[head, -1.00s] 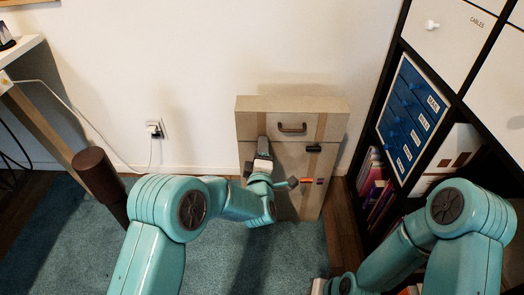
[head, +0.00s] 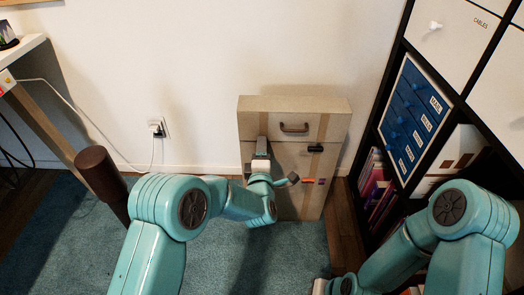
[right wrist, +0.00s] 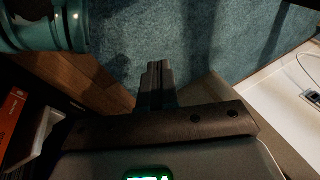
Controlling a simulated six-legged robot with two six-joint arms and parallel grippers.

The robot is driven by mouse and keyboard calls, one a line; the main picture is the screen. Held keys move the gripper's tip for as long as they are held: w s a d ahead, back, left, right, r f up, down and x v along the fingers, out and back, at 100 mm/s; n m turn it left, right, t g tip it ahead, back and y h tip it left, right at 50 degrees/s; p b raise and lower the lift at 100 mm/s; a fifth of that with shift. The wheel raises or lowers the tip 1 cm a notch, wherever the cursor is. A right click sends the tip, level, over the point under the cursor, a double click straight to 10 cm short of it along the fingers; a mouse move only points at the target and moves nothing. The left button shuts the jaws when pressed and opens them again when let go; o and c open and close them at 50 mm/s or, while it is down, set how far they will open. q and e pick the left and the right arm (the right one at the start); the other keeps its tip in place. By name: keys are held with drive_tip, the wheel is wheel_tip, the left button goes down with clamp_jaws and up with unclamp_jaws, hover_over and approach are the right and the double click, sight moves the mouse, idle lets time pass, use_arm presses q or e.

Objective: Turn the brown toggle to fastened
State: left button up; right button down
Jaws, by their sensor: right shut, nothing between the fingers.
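A tan upright case (head: 283,108) stands on the floor against the wall, with a brown carry handle (head: 294,127) high on its front. A small dark toggle (head: 315,148) sits below and right of the handle, lying roughly level. Its brown colour is hard to confirm. My right gripper (right wrist: 157,72) is shut and empty in the right wrist view, above the floor.
A small orange piece (head: 308,181) shows on the case's lower front. A black shelf with blue drawers (head: 412,115) stands close on the right. A brown post (head: 98,172) and a desk (head: 22,47) are on the left.

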use_arm(q)
drive_tip(key=o, duration=0.4)
drive_tip(key=shift+s, duration=0.15)
use_arm(e)
drive_tip(key=shift+r, duration=0.1)
use_arm(q)
drive_tip(key=s+p, duration=0.4)
drive_tip(key=s, duration=1.2)
drive_tip(key=shift+p, duration=0.35)
use_arm(e)
drive_tip(key=shift+g, duration=0.7)
drive_tip(key=s+r, duration=0.2)
drive_tip(key=r, duration=0.1)
drive_tip(key=s+r, duration=0.1)
drive_tip(key=shift+s+a+r, duration=0.2)
drive_tip(key=shift+a, duration=0.15)
drive_tip(key=shift+r, duration=0.1)
